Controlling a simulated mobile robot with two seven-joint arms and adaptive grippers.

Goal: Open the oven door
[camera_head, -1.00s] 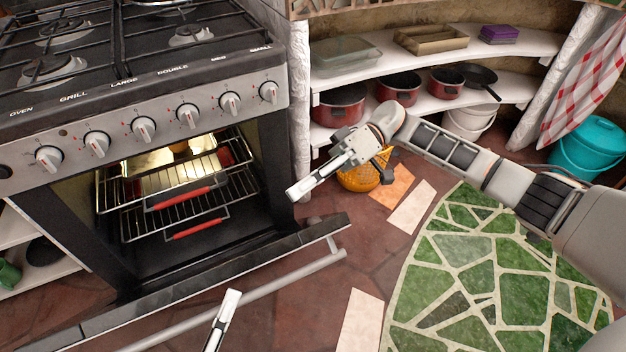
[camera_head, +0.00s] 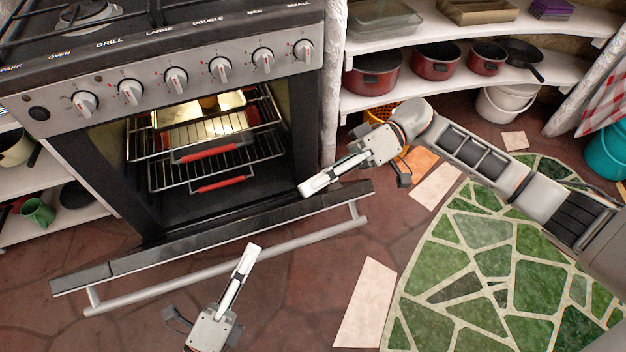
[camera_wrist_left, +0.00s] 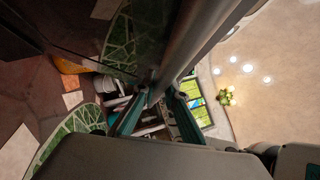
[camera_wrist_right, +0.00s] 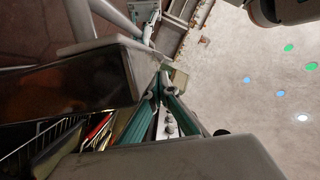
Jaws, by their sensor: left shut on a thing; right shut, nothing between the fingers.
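The oven (camera_head: 185,75) stands at left with its door (camera_head: 215,230) swung down and far open, showing the racks inside. The door's front edge faces me, with the grey bar handle (camera_head: 310,238) along it. My left gripper (camera_head: 250,250) reaches up from below and is shut on the handle; in the left wrist view the bar (camera_wrist_left: 190,45) runs at its fingertips. My right gripper (camera_head: 304,190) is shut and empty, its tips by the inner face of the door near its right end.
Wire racks (camera_head: 215,160) with red grips sit in the lit oven. Shelves with red pots (camera_head: 410,70) curve behind at right, an orange basket (camera_head: 380,113) below. A green mosaic mat (camera_head: 490,260) lies at right. Floor before the door is bare tiles.

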